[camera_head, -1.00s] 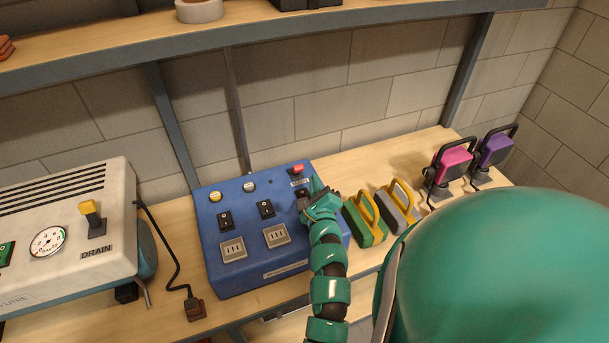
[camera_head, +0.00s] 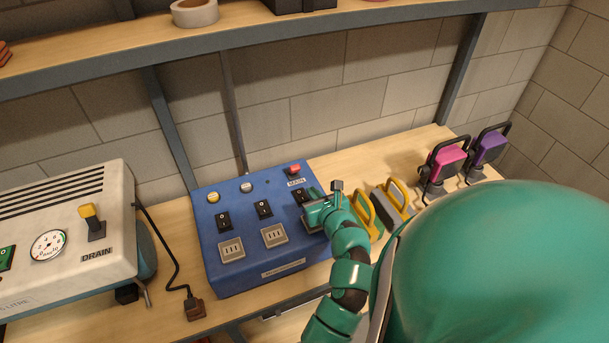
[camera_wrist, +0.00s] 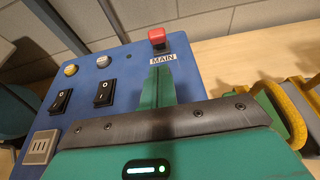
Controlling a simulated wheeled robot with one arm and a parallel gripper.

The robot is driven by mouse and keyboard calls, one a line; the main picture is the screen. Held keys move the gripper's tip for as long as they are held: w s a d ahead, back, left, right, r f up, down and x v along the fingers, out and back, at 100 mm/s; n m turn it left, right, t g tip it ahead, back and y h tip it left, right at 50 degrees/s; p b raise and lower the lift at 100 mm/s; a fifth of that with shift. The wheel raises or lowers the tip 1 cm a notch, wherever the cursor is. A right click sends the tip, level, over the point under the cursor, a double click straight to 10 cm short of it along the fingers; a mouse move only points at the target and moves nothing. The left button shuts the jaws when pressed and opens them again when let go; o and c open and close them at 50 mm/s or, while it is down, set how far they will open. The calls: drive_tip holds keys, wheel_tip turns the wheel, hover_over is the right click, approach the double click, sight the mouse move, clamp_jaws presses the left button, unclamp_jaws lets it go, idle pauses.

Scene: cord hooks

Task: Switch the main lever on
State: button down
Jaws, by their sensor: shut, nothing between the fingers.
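The main lever is a small red handle (camera_head: 293,170) at the top right of the blue power box (camera_head: 228,275), just above the MAIN label. In the wrist view the red handle (camera_wrist: 157,37) stands up from the panel beyond my fingers; I cannot tell its on or off position for sure. My gripper (camera_head: 307,206) is shut and empty, over the right part of the box, below the lever and apart from it. Its teal fingers (camera_wrist: 160,72) point towards the MAIN label in the wrist view. The gripper partly hides the rightmost black rocker switch.
Two black rocker switches (camera_head: 264,208) and sockets (camera_head: 274,236) are on the box. Green and grey yellow-handled blocks (camera_head: 391,203) stand close to its right. Pink (camera_head: 446,163) and purple (camera_head: 489,148) plugs are farther right. A white DRAIN machine (camera_head: 75,210) stands left. A shelf (camera_head: 250,42) runs above.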

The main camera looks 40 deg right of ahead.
sight(297, 172)
drive_tip(key=shift+w+f, duration=0.25)
drive_tip(key=shift+w, duration=0.05)
drive_tip(key=shift+x, duration=4.6)
drive_tip(key=shift+d+r, duration=0.1)
drive_tip(key=shift+r, duration=0.05)
drive_tip(key=shift+r, duration=0.1)
